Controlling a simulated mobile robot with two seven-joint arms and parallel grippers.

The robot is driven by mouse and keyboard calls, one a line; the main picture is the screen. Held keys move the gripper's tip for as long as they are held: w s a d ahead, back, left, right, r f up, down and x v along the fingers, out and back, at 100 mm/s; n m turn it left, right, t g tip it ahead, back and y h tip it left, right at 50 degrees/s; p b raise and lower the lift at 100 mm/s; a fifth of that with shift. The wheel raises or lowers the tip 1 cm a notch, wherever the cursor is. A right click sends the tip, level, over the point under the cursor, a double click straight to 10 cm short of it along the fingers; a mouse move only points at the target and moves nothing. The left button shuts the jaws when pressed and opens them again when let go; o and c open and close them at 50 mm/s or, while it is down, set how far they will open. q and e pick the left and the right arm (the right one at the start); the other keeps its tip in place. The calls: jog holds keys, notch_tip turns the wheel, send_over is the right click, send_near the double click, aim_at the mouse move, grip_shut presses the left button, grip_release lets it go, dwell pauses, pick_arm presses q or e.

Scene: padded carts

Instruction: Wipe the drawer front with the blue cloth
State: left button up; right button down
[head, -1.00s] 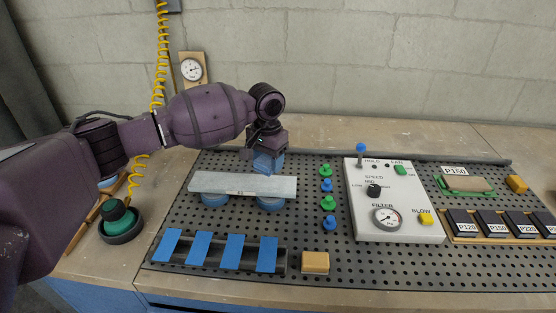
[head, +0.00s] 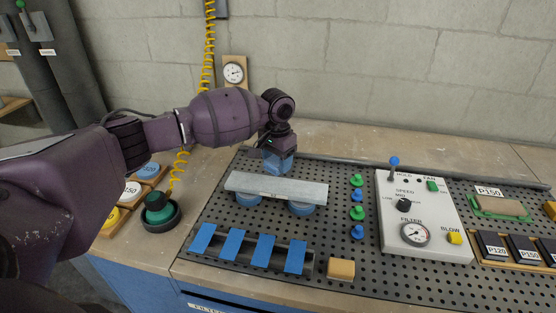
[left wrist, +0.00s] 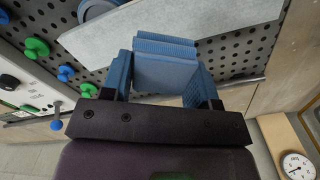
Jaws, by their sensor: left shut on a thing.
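My left gripper (head: 277,160) is above the back part of the perforated bench top, behind a grey slab. In the left wrist view its two blue fingers (left wrist: 160,85) are shut on the blue cloth (left wrist: 165,65), a folded, ribbed light-blue pad. In the head view the cloth and fingertips blend into one blue shape, so I cannot tell whether it touches anything. A blue drawer front (head: 195,298) with a partly cut-off "FILTER" label shows below the bench's front edge, mostly out of frame. My right gripper is not in view.
The grey slab (head: 290,190) rests on round blue pads. A rack of blue strips (head: 234,244), a yellow block (head: 341,268), green and blue knobs (head: 357,213) and a white control panel (head: 410,230) stand on the bench.

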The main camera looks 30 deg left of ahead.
aim_at(277, 184)
pick_arm(q)
jog(key=shift+f, duration=0.15)
jog(key=shift+f, duration=1.05)
jog(key=shift+f+b, duration=0.3)
jog(key=shift+f, duration=1.45)
jog(key=o, duration=0.5)
jog(key=shift+r, duration=0.3)
jog(key=shift+r+p, duration=0.15)
jog(key=shift+p, duration=0.15)
